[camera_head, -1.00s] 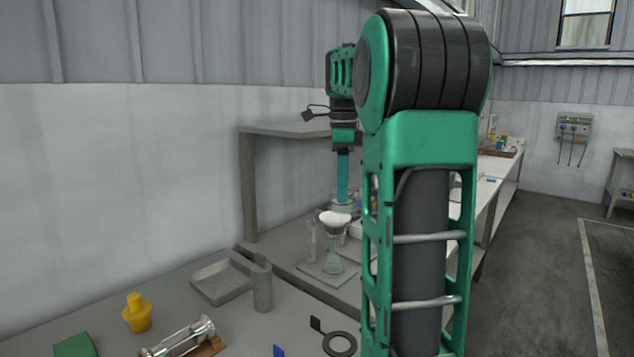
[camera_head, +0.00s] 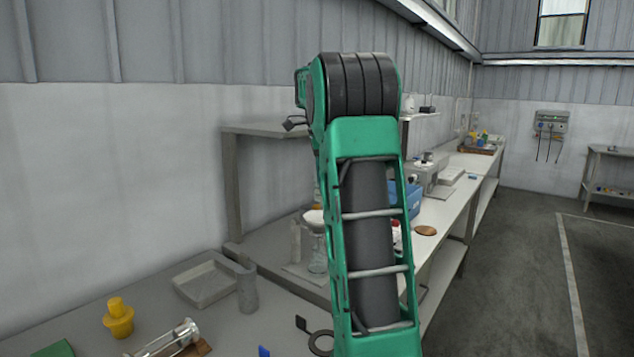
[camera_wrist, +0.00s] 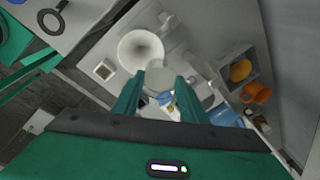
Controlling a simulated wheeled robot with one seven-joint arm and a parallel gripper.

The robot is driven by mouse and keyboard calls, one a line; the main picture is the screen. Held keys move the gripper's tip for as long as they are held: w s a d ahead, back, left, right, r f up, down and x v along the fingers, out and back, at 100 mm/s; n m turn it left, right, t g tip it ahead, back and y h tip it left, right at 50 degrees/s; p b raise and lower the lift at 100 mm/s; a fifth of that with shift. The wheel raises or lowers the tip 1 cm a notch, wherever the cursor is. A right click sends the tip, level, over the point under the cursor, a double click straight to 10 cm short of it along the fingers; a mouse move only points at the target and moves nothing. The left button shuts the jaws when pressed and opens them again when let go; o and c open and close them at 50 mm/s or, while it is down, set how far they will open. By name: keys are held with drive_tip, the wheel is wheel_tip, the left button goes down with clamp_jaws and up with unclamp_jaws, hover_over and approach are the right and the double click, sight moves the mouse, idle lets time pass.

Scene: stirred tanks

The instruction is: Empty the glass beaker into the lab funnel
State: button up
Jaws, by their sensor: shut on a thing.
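The white lab funnel (camera_head: 313,218) stands above a clear glass vessel (camera_head: 317,256) on the bench, partly hidden behind my arm in the head view. In the wrist view, the funnel (camera_wrist: 139,47) shows as a round white mouth just beyond and left of my fingertips. My gripper (camera_wrist: 160,84) is shut on the glass beaker (camera_wrist: 155,76), which is clear and hard to make out between the two teal fingers. The beaker appears close to the funnel's rim; I cannot tell its tilt or contents. My gripper is hidden behind my arm in the head view.
A grey tray (camera_head: 178,291), a grey cylinder (camera_head: 247,292) and a yellow stepped piece (camera_head: 118,318) sit on the near bench. A blue container (camera_head: 413,198) stands right of my arm. Orange cups (camera_wrist: 257,93) lie at the right in the wrist view.

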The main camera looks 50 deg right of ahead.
drive_tip(key=h, duration=0.1)
drive_tip(key=f+t+h, duration=0.1)
drive_tip(key=h, duration=0.1)
drive_tip(key=shift+a, duration=0.15)
drive_tip(key=h, duration=0.1)
drive_tip(key=t+h, duration=0.1)
drive_tip(key=h, duration=0.1)
drive_tip(key=shift+s+a+f, duration=0.15)
drive_tip(key=shift+f, duration=0.2)
drive_tip(key=h, duration=0.1)
drive_tip(key=t+h, duration=0.1)
drive_tip(key=shift+a+f+h, duration=0.2)
drive_tip(key=shift+f+h, duration=0.15)
drive_tip(key=shift+h, duration=0.05)
drive_tip(key=h, duration=0.2)
drive_tip(key=f+t+h, duration=0.1)
drive_tip(key=shift+s+a+f+h, duration=0.15)
drive_tip(key=shift+a+h, duration=0.2)
drive_tip(key=shift+h, duration=0.05)
drive_tip(key=shift+a+f+h, duration=0.1)
drive_tip(key=shift+h, duration=0.4)
drive_tip(key=shift+s+a+r+t+h, duration=0.15)
drive_tip(key=shift+t+h, duration=0.2)
drive_tip(key=shift+h, duration=0.4)
drive_tip(key=shift+a+r+t+h, duration=0.1)
drive_tip(key=shift+a+t+h, duration=0.15)
drive_tip(key=shift+h, duration=0.55)
drive_tip(key=shift+s+a+r+t+h, duration=0.1)
drive_tip(key=shift+t+h, duration=0.3)
drive_tip(key=shift+h, duration=0.35)
